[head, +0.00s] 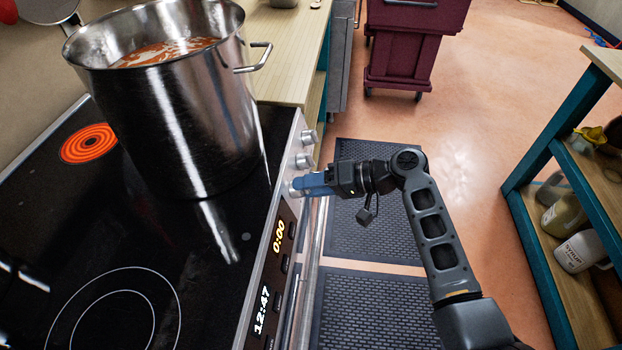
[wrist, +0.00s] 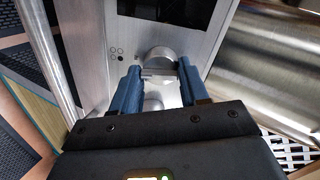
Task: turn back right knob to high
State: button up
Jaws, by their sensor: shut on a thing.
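Three silver knobs sit in a row on the stove's front panel: the far knob (head: 309,137), the middle knob (head: 304,160) and the near knob (head: 295,191). My gripper (head: 298,187) has its blue fingers at the near knob, which they partly cover. In the wrist view a silver knob (wrist: 157,61) shows between the tips of my gripper (wrist: 159,70), with a finger on each side. The gripper is shut on this knob. Its marking and setting cannot be read. One burner (head: 88,143) glows orange at the far left of the black cooktop (head: 60,225).
A large steel pot (head: 185,115) with orange food stands on the cooktop close to the knobs. A wooden counter (head: 285,50) adjoins the stove. A shelf (head: 560,170) with bottles stands at the right. Dark mats (head: 375,300) cover the floor in front.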

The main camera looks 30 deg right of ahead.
jog(key=shift+a+m+p, duration=0.1)
jog(key=shift+m+p, duration=0.25)
jog(key=shift+m, duration=0.25)
jog(key=o, duration=1)
jog(key=shift+b+v, duration=0.55)
jog(key=shift+v, duration=3.4)
